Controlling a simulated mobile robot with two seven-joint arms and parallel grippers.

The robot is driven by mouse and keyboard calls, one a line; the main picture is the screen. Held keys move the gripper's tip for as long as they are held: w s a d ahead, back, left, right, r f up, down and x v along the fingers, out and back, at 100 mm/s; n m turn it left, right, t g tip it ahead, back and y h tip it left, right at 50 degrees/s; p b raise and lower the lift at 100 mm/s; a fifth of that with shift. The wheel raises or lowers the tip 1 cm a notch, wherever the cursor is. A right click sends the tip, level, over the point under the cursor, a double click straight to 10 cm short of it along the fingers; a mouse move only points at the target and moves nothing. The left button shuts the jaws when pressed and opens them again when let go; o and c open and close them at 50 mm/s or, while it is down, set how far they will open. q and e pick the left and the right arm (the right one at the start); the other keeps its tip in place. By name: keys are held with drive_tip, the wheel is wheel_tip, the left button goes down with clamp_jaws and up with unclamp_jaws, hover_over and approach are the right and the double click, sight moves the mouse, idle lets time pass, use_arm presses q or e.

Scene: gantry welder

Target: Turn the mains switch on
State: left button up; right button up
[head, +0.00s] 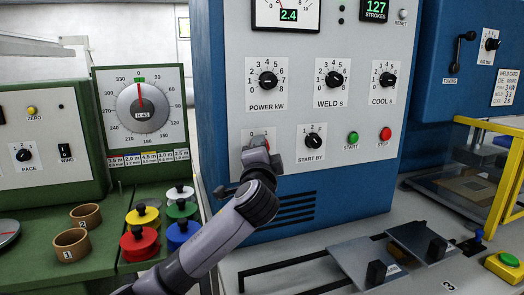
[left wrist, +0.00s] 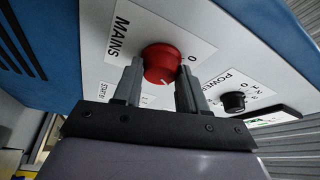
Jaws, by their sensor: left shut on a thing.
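The mains switch (left wrist: 161,60) is a round red knob on a white plate marked MAINS, seen in the left wrist view. It has a white mark on its face near the lower edge. My left gripper (left wrist: 160,85) is shut on the knob, one finger on each side. In the head view my left gripper (head: 256,152) is at the lower left of the blue welder's white panel (head: 311,110) and hides most of the switch. A "0" shows above it. My right gripper is in neither view.
The panel also has the POWER knob (head: 267,80), the WELD knob (head: 334,79), the COOL knob (head: 387,80), the START BY knob (head: 312,141), a green START button (head: 352,138) and a red STOP button (head: 385,134). Coloured weights stand on the green bench at left.

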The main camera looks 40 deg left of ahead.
use_arm(q)
drive_tip(key=shift+f, duration=0.1)
idle(0.4)
drive_tip(key=o, duration=1.1)
drive_tip(key=shift+c, duration=0.2)
drive_tip(key=r+b+v, duration=0.1)
drive_tip(key=v, duration=0.6)
drive_tip(key=shift+f, duration=0.35)
drive_tip(key=shift+s, duration=0.2)
